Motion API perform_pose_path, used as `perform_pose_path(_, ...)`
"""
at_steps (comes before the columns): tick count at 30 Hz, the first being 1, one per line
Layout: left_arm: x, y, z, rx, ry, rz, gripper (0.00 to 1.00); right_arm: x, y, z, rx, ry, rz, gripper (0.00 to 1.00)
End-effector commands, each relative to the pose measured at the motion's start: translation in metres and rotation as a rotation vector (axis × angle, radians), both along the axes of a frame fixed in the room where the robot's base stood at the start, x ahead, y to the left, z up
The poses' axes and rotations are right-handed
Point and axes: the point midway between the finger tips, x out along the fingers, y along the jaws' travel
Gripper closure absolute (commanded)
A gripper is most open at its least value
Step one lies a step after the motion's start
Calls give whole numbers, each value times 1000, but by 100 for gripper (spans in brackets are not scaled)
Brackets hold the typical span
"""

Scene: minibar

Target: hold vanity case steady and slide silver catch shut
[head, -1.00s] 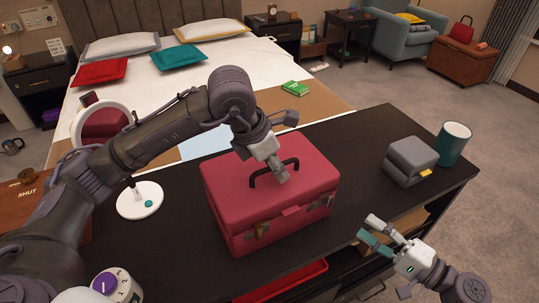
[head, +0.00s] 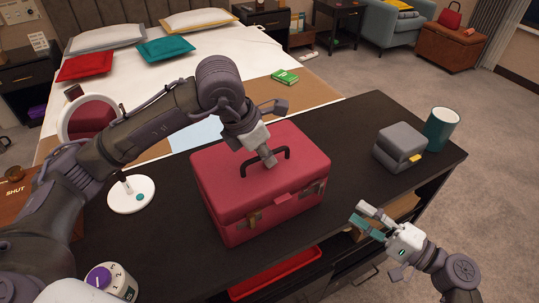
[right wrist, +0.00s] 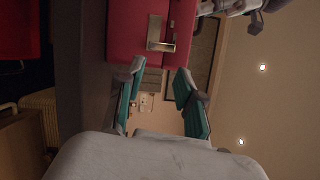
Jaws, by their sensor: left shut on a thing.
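A red vanity case (head: 235,201) stands closed-lidded on the dark table, with a black handle on top. It has two metal catches on its front, a brassy one (head: 253,220) at the left and a silver one (head: 311,188) at the right. My left gripper (head: 269,160) reaches down onto the lid and is shut on the case's handle (head: 283,155). My right gripper (head: 362,217) is open and empty, apart from the case at its right front. In the right wrist view a catch (right wrist: 161,45) on the red case shows beyond the open fingers (right wrist: 160,95).
A grey box (head: 400,149) and a teal cup (head: 441,129) stand at the table's right end. A round mirror (head: 88,118) on a white base and a white dial (head: 105,279) are at the left. A red tray (head: 275,273) sits below the tabletop.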

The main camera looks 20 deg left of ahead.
Motion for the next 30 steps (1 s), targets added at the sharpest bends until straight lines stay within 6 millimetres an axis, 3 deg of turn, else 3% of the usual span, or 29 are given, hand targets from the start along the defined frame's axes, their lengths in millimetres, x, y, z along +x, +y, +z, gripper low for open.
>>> perform_pose_path(1, 0, 0, 0, 0, -1, 0, 100, 4, -4, 2, -7, -14, -12, 77)
perform_pose_path(5, 0, 0, 1, 0, -1, 0, 100, 20, -26, 5, -59, -72, -65, 98)
perform_pose_path(6, 0, 0, 1, 0, -1, 0, 100, 23, -32, 5, -76, -86, -78, 100)
perform_pose_path(10, 0, 0, 1, 0, -1, 0, 100, 29, -44, 4, -106, -106, -103, 100)
perform_pose_path(17, 0, 0, 1, 0, -1, 0, 100, 30, -44, 4, -109, -107, -104, 100)
perform_pose_path(23, 0, 0, 1, 0, -1, 0, 100, 34, -36, 4, -108, -106, -103, 100)
perform_pose_path(30, 0, 0, 1, -1, -2, 0, 100, 55, 4, 6, -105, -108, -102, 100)
